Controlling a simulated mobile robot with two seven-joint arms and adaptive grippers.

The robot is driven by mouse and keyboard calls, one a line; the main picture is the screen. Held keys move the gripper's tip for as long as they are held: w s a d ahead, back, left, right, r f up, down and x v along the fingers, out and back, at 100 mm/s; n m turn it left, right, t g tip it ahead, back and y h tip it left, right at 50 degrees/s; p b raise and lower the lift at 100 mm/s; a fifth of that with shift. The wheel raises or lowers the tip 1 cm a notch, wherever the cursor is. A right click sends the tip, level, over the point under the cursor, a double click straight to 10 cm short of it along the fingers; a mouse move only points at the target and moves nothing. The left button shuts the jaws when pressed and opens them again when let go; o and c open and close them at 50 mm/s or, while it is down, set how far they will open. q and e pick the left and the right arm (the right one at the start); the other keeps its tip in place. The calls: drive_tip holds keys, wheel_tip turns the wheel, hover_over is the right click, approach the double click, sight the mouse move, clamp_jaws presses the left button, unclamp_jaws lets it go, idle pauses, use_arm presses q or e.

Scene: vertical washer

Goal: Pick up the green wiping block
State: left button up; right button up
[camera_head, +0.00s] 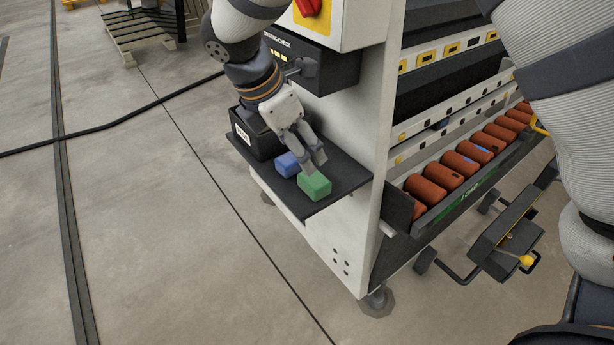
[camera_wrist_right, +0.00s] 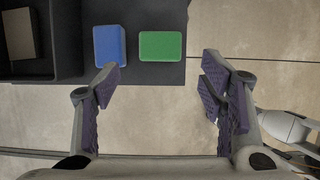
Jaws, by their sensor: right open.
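The green wiping block (camera_head: 315,187) lies on a small dark shelf (camera_head: 335,176) on the side of the white machine, near the shelf's outer end. It also shows in the right wrist view (camera_wrist_right: 160,46), ahead of the jaws. A blue block (camera_head: 287,164) lies beside it, to its left in the right wrist view (camera_wrist_right: 109,45). My right gripper (camera_head: 314,160) is open and empty, close to the green block in the head view. My left gripper does not show.
A black bin (camera_head: 255,132) stands on the shelf beyond the blue block; a brownish item (camera_wrist_right: 19,36) lies in it. A black control box (camera_head: 312,68) juts out above. A rack of orange cylinders (camera_head: 450,174) is on the right. Open floor (camera_head: 160,220) lies left.

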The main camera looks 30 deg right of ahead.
sight(314, 178)
drive_tip(key=x, duration=0.3)
drive_tip(key=shift+s+d+f, duration=0.1)
drive_tip(key=shift+s+f, duration=0.1)
drive_tip(key=shift+f, duration=0.2)
drive_tip(key=x, duration=0.6)
drive_tip(key=shift+w+b, duration=0.2)
drive_tip(key=shift+b, duration=0.1)
drive_tip(key=shift+r, duration=0.1)
drive_tip(key=c, duration=1)
drive_tip(key=shift+o, duration=0.2)
drive_tip(key=shift+w+r, duration=0.1)
drive_tip(key=shift+r, duration=1.25)
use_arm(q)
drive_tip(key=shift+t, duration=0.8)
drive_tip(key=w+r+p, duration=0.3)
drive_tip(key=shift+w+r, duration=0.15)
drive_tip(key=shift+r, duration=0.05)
use_arm(e)
drive_tip(key=s+a+r, duration=0.6)
drive_tip(key=s+r, duration=0.4)
drive_tip(key=s, duration=0.3)
drive_tip(key=shift+r, duration=0.3)
